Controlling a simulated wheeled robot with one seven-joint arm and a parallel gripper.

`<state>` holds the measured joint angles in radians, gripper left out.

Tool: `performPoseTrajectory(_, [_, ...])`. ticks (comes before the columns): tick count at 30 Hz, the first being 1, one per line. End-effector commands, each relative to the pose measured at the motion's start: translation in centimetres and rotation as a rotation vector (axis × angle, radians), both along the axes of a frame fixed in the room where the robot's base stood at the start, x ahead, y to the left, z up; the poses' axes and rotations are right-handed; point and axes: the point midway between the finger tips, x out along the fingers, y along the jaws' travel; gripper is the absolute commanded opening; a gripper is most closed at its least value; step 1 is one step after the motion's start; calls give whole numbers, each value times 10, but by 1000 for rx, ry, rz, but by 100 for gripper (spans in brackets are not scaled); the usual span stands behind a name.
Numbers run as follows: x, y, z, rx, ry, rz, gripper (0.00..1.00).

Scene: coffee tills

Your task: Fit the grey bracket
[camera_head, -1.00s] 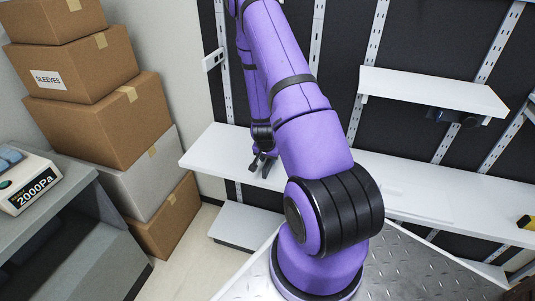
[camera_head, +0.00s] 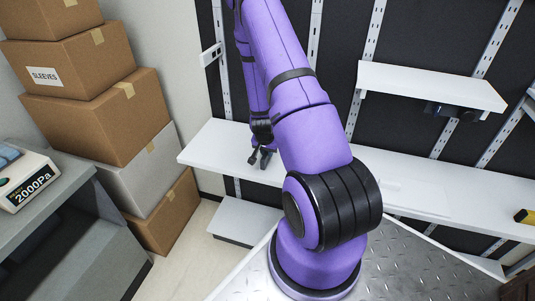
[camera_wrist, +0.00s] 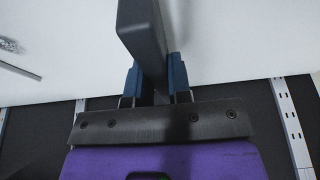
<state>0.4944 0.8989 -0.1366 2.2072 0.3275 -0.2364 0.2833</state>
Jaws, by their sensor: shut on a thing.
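My gripper (camera_wrist: 156,65) is shut on a dark grey flat piece, which I take to be the grey bracket (camera_wrist: 143,28). In the wrist view the piece stands between the two blue fingers and runs up out of the frame, so its far end is hidden. In the head view my gripper (camera_head: 262,158) is small and dark, over the left part of the long white shelf (camera_head: 205,147). Whether the held piece touches the shelf cannot be told.
Slotted white uprights (camera_head: 367,60) line the dark back wall. A short upper shelf (camera_head: 430,85) has a dark device (camera_head: 455,112) beneath it. A lower white shelf (camera_head: 245,220) sits below. Stacked cardboard boxes (camera_head: 95,120) and a counter with a scale (camera_head: 25,175) stand left.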

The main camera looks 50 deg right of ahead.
Motion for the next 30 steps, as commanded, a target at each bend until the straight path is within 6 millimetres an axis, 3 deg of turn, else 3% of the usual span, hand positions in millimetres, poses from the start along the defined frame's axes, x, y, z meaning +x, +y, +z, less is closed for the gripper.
performPoseTrajectory(13, [0, 0, 23, -1, 0, 0, 0])
performPoseTrajectory(26, [0, 0, 26, -1, 0, 0, 0])
performPoseTrajectory(30, [4, 0, 38, -2, -2, 13, 0])
